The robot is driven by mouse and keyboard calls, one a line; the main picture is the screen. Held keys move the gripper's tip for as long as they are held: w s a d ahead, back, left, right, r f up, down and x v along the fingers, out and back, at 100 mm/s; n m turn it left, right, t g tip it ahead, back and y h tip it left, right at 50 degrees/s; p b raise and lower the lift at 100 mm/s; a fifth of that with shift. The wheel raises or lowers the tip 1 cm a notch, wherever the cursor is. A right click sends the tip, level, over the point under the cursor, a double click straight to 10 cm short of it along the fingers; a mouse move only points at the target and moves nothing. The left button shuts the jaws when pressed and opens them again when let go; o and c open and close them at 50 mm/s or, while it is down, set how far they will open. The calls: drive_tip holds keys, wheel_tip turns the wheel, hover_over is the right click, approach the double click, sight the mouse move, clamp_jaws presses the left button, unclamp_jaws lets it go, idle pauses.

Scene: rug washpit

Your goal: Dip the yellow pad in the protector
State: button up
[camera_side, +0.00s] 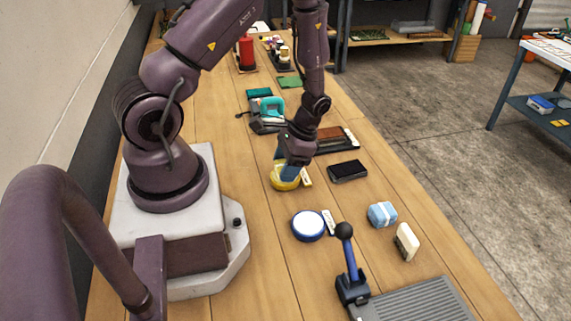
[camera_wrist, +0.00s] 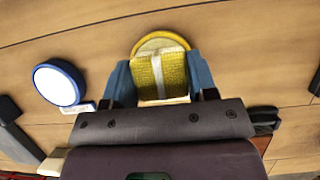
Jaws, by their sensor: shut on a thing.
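My gripper (camera_side: 288,168) points down at a round yellow dish (camera_side: 278,184). In the wrist view its two blue fingers are shut on the yellow pad (camera_wrist: 172,72), a textured block with a white band. The pad covers the near part of the yellow dish (camera_wrist: 160,37); whether it touches the contents cannot be told. In the side view the fingers mostly hide the pad. A round blue-rimmed dish with white contents (camera_side: 307,226) stands nearer the camera. Small label cards beside the dishes are too small to read, so I cannot tell which holds the protector.
A black pad (camera_side: 348,171) lies right of the yellow dish. A blue block with a white band (camera_side: 382,214) and a cream block (camera_side: 406,242) stand further right. A ball-topped lever (camera_side: 350,265) and a grey ribbed plate (camera_side: 420,303) are in front.

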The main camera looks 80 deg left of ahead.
drive_tip(key=shift+r, duration=3.5)
